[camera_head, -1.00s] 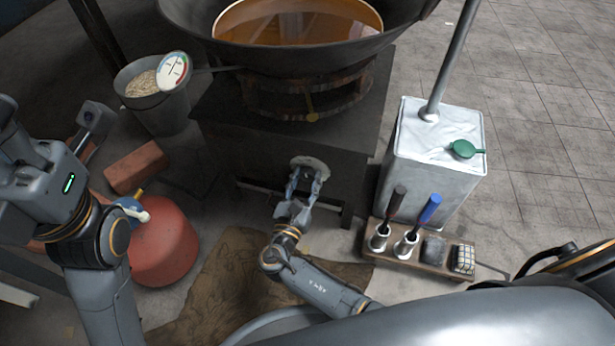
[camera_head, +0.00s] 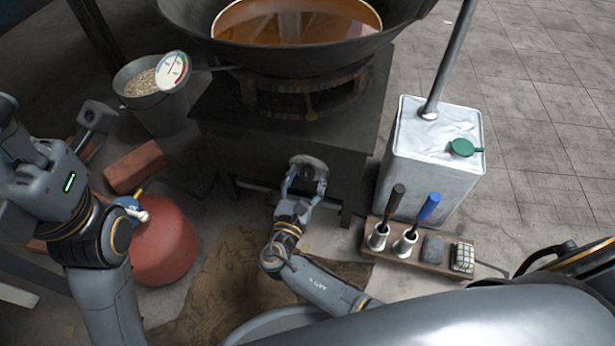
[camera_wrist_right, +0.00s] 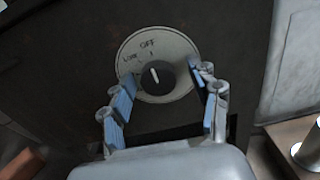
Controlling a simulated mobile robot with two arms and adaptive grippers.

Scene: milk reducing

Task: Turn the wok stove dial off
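The stove dial is a dark round knob (camera_wrist_right: 154,76) with a white pointer line, on a pale round plate (camera_wrist_right: 178,50) marked OFF at the top and another word at upper left. In the head view the right gripper (camera_head: 304,183) is in front of the dial plate (camera_head: 309,162) on the stove front (camera_head: 345,165).
A wok (camera_head: 300,55) of amber liquid sits on the burner above. A thermometer dial (camera_head: 172,71) is at its left. A metal can (camera_head: 435,150) and a wooden tool rack (camera_head: 435,262) stand at right. A red gas cylinder (camera_head: 165,245) is at left.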

